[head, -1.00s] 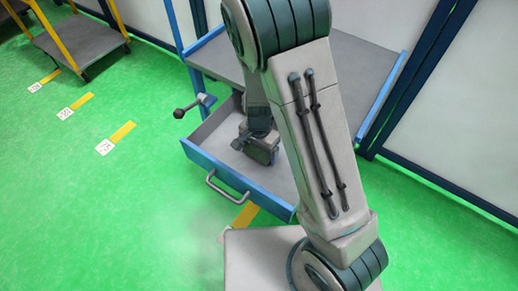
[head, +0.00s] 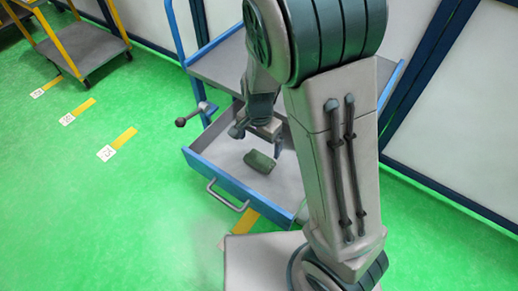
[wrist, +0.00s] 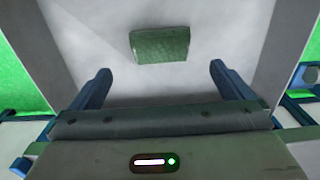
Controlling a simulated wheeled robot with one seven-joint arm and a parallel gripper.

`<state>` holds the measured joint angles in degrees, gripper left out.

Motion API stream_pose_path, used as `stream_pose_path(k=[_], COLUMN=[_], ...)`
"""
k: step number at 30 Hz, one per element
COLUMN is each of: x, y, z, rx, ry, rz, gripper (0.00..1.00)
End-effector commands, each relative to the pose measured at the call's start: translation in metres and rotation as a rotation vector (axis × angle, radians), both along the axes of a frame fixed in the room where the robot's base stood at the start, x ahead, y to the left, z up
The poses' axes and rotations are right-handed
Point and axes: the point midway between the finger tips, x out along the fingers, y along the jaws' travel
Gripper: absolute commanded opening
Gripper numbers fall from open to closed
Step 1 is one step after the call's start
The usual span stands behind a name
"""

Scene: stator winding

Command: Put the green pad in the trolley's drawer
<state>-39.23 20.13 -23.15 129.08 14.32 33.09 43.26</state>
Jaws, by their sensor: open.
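The green pad (head: 260,162) lies on the floor of the trolley's open drawer (head: 218,172). In the wrist view the pad (wrist: 160,45) lies flat on the grey drawer floor, beyond my fingertips and between their lines. My gripper (head: 263,145) is above the drawer, just over and behind the pad, apart from it. In the wrist view my gripper (wrist: 160,80) shows its two blue fingers spread wide with nothing between them. The blue-framed trolley (head: 222,62) stands behind, partly hidden by my arm.
The drawer's handle (head: 226,196) is on its front. A dark ball-ended lever (head: 182,121) sticks out at the trolley's left. A yellow-framed cart (head: 85,45) stands at the far left.

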Motion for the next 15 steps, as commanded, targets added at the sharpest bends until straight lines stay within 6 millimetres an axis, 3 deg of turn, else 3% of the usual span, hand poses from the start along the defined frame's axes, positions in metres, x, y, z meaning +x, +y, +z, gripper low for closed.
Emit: stream_pose_path(k=[3, 15], x=[0.000, -0.004], y=[0.001, -0.008], z=[0.019, 0.044], rx=[0.002, 0.021], ry=[-0.003, -0.007], rz=[0.002, 0.029], gripper=[1.00, 1.00])
